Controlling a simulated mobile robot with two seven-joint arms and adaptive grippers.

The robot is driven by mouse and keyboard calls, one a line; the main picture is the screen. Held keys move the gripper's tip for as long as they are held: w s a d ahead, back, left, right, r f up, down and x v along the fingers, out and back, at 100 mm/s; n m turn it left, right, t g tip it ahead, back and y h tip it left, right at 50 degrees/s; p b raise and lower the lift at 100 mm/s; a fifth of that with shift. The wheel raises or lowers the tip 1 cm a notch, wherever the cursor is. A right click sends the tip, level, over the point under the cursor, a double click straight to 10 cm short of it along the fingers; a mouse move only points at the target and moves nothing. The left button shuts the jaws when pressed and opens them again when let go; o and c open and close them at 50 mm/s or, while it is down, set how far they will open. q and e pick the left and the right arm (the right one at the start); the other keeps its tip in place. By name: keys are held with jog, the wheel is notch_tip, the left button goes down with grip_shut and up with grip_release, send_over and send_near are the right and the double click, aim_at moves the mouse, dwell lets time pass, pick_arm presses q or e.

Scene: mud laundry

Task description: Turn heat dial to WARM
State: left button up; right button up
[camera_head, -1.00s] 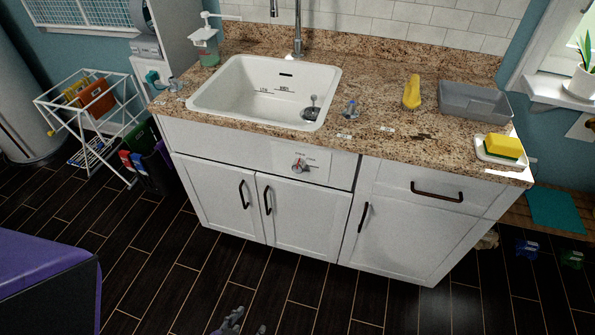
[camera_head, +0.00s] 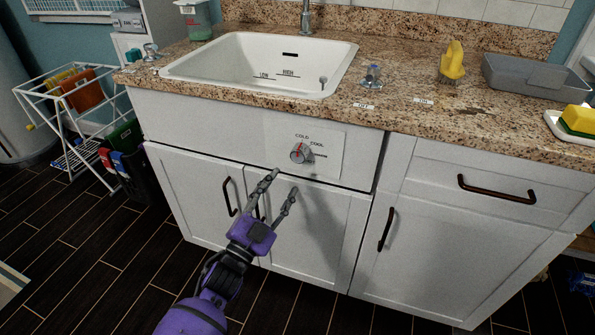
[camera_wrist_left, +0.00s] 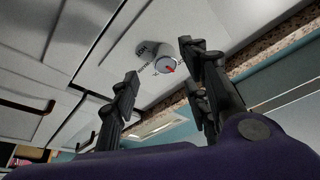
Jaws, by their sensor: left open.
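The heat dial (camera_head: 299,153) is a small round grey knob with a red mark on a pale panel (camera_head: 328,148) at the front of the sink cabinet. COLD and COOL are printed above and right of it; a further label at its right is too small to read surely. My left gripper (camera_head: 282,184) is open and empty, its fingertips just below and left of the dial, seemingly apart from it. In the left wrist view the dial (camera_wrist_left: 164,65) shows between the open fingers (camera_wrist_left: 160,62), with its red mark visible. My right gripper is out of view.
Two cabinet doors with dark handles (camera_head: 228,197) lie below the panel, behind my arm. The granite counter edge (camera_head: 250,101) juts out above the dial. A drying rack (camera_head: 70,110) stands at left.

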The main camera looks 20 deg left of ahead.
aim_at(298, 160)
pick_arm(q)
jog(key=x, duration=0.4)
jog(key=r+x, duration=0.1)
jog(key=x, duration=0.1)
jog(key=shift+s+d+r, duration=0.1)
jog(key=shift+d, duration=0.3)
jog(key=shift+w+d+r, duration=0.1)
jog(key=shift+w+r, duration=0.1)
jog(key=shift+w, duration=0.5)
jog(key=shift+c, duration=0.7)
jog(key=c, duration=0.9)
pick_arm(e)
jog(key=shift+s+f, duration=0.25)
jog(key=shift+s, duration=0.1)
